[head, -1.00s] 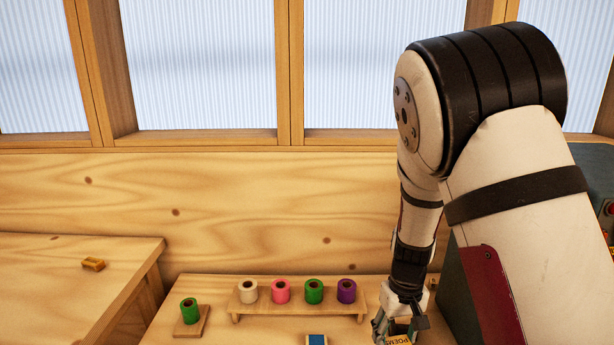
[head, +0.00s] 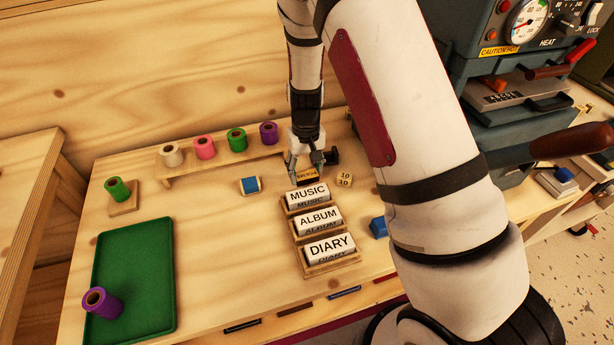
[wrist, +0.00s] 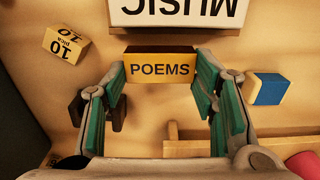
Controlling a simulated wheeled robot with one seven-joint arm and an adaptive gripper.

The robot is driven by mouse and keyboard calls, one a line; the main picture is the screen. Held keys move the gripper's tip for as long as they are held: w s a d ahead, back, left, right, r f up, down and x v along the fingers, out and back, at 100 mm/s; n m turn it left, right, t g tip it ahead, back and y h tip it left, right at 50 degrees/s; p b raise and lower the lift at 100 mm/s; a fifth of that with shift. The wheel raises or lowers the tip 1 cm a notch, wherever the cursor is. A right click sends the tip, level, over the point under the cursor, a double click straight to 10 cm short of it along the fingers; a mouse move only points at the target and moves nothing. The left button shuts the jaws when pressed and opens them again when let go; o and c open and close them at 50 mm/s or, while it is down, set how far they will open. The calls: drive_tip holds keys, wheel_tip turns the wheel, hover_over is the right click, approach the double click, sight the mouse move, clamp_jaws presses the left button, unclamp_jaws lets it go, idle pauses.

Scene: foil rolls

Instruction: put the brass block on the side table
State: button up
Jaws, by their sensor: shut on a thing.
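My gripper (head: 305,172) is down at the back of the workbench. Its fingers stand on either side of a brass-coloured block (wrist: 160,68) lettered POEMS, and it is shut on that block. The block's top side looks dark in the wrist view; in the head view it is small and partly hidden by the fingers. It sits just behind the MUSIC label in the wooden rack (head: 327,268); I cannot tell whether it touches the bench. The side table (head: 22,215) stands at the left, apart from the workbench, and only part of it shows.
A small yellow block (head: 345,180) marked 10 is right of my gripper, and a blue-and-cream block (head: 250,186) is left. Foil rolls stand on a shelf (head: 215,166) behind. A green tray (head: 135,275) with a purple roll lies front left. A heat machine (head: 490,60) is at right.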

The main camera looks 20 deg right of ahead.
sight(306, 173)
drive_tip(key=shift+f, duration=1.95)
drive_tip(key=shift+f, duration=0.2)
drive_tip(key=o, duration=1.7)
drive_tip(key=shift+c, duration=0.2)
